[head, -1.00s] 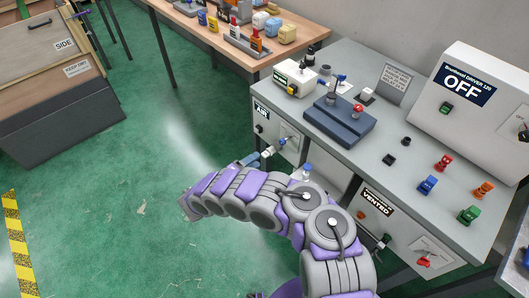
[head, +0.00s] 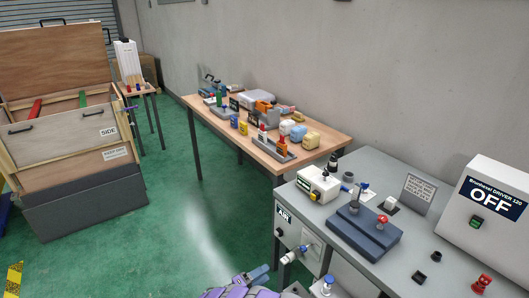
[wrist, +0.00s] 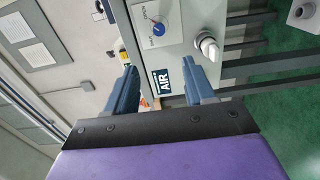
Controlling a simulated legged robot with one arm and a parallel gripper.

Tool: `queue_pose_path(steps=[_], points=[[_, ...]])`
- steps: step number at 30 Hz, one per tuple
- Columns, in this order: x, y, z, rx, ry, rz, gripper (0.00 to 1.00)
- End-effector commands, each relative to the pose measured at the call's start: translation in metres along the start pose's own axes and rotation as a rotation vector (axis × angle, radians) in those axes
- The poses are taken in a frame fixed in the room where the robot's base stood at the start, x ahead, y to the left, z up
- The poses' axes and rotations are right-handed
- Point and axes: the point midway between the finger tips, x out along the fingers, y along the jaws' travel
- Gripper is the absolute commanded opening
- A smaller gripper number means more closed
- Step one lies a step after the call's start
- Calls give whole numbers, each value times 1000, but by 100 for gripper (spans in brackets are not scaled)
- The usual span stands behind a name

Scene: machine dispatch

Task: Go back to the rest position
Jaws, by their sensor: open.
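My gripper (wrist: 161,84) is open and empty in the wrist view, its two blue fingers apart. Beyond them is the front panel (wrist: 172,40) of the grey machine bench, with an AIR label (wrist: 163,82), a blue knob (wrist: 158,29) and a white fitting (wrist: 208,47). In the head view my gripper (head: 252,276) shows only partly at the bottom edge, below and left of the bench's AIR label (head: 284,215). Most of my purple and grey arm is outside the head view.
The grey bench (head: 405,255) carries a dark blue fixture (head: 365,234) and a white box marked OFF (head: 492,205). A wooden table (head: 200,107) with several parts stands behind, and a large wooden crate (head: 60,140) at left. Green floor (head: 170,240) is clear between.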

Motion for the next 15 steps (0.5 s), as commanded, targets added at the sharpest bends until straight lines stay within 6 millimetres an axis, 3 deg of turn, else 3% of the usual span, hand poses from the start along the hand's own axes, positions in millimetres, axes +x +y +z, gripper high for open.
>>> queue_pose_path(steps=[5, 11, 15], points=[[34, 30, 7, -34, -62, 37, 54], [97, 93, 36, -107, -214, 74, 54], [133, 140, 67, -145, -339, 74, 54]])
